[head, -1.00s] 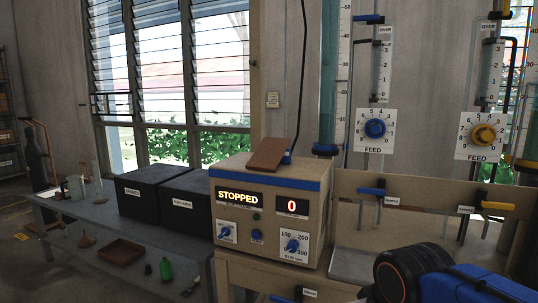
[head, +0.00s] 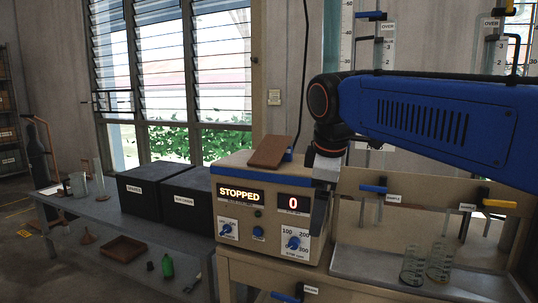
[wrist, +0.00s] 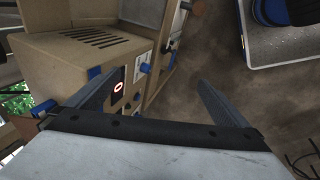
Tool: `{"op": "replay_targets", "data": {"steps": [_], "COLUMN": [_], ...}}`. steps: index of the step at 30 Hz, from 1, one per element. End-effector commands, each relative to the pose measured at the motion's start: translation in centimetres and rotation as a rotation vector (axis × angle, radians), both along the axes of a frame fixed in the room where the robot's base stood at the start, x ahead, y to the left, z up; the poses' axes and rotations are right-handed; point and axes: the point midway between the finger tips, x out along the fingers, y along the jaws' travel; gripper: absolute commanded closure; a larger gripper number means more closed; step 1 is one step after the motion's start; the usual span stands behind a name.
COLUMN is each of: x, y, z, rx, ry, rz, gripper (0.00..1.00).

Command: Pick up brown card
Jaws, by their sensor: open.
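The brown card (head: 268,152) lies tilted on top of the beige control box (head: 230,188), near its back edge by a small blue part. I cannot make out the card for certain in the wrist view. My gripper (head: 320,212) hangs in front of the right side of the box in the head view, lower than the card and to its right. In the wrist view my gripper (wrist: 162,82) has its two fingers spread apart with nothing between them. The box also shows in the wrist view (wrist: 60,50), seen from the side.
Glass beakers (head: 412,268) stand at the right. A black cable rises behind the card. Valve handles stick out at the right.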

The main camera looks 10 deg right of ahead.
Motion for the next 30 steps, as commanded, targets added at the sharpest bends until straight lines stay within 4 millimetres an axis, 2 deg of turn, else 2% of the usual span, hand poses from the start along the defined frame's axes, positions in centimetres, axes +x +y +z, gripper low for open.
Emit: {"op": "replay_targets", "data": {"steps": [1, 6, 15, 21, 27, 30], "x": [1.6, 5.8, 12.3, 15.8, 17.7, 18.1], "y": [0.6, 2.4, 6.6, 9.8, 12.3, 12.9], "z": [1.7, 7.0, 14.8, 18.7, 20.9, 21.3], "rx": [-0.034, -0.162, -0.371, -0.494, -0.575, -0.595], "ry": [0.009, 0.046, 0.126, 0.186, 0.234, 0.246], "rz": [0.072, 0.335, 0.783, 1.066, 1.267, 1.32], "gripper": [0.0, 0.0, 0.0, 0.0, 0.0, 0.0]}}
